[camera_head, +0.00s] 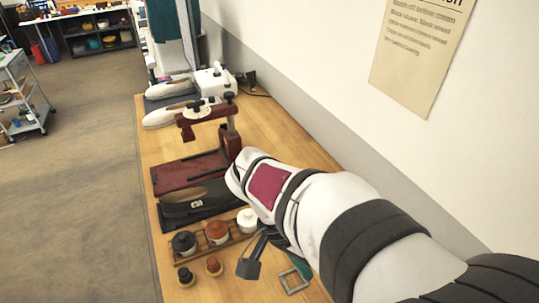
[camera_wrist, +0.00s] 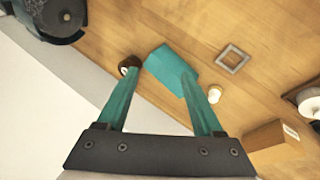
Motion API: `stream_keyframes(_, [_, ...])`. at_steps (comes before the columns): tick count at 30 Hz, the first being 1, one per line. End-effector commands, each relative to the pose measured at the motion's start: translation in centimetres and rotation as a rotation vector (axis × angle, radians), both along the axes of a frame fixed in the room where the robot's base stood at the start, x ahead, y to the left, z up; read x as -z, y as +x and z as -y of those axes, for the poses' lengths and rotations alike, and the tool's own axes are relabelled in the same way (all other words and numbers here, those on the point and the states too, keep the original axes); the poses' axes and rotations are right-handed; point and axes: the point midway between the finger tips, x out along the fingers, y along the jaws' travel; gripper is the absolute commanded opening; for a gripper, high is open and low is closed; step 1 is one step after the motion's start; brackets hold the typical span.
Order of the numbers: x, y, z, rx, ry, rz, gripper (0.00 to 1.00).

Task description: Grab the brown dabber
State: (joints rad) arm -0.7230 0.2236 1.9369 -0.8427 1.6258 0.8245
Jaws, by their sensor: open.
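The small dabber with a reddish-brown top (camera_head: 213,266), which I take for the brown dabber, stands on the wooden table in front of the jar rack in the head view. A similar black-topped one (camera_head: 185,277) stands to its left. In the wrist view my gripper (camera_wrist: 160,72) has its teal fingers apart. A round dark-brown thing (camera_wrist: 130,65) with a pale spot shows at the left fingertip; I cannot tell what it is or whether they touch. A teal block (camera_wrist: 166,65) lies behind the right fingertip. In the head view the fingers are hidden.
A rack (camera_head: 232,246) holds black (camera_head: 184,243), brown (camera_head: 217,231) and white (camera_head: 246,219) jars. A square frame (camera_wrist: 233,58) and a small white item (camera_wrist: 214,94) lie right of the teal block. A brown box (camera_wrist: 272,137) is lower right. The wall (camera_head: 320,60) bounds the table.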

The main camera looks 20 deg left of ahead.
Motion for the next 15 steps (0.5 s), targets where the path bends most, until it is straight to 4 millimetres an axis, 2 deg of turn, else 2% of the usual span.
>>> stream_keyframes(1, [1.7,1.2,-4.9,-0.061,-0.107,0.095,0.68])
stream_keyframes(2, [2.7,1.7,-7.9,-0.088,-0.16,0.181,0.68])
stream_keyframes(3, [4.2,1.6,-12.0,-0.126,-0.208,0.31,0.68])
stream_keyframes(5, [6.6,0.3,-17.9,-0.181,-0.231,0.51,0.68])
stream_keyframes(6, [8.2,-1.1,-21.3,-0.215,-0.219,0.636,0.68])
stream_keyframes(7, [9.3,-2.4,-23.4,-0.237,-0.199,0.721,0.68])
stream_keyframes(9, [11.4,-5.2,-27.3,-0.279,-0.135,0.881,0.68])
stream_keyframes(10, [12.1,-6.3,-28.4,-0.291,-0.107,0.932,0.68])
stream_keyframes(12, [13.2,-8.1,-30.0,-0.31,-0.055,1.012,0.68])
stream_keyframes(15, [14.0,-8.1,-30.4,-0.316,-0.029,1.051,0.68])
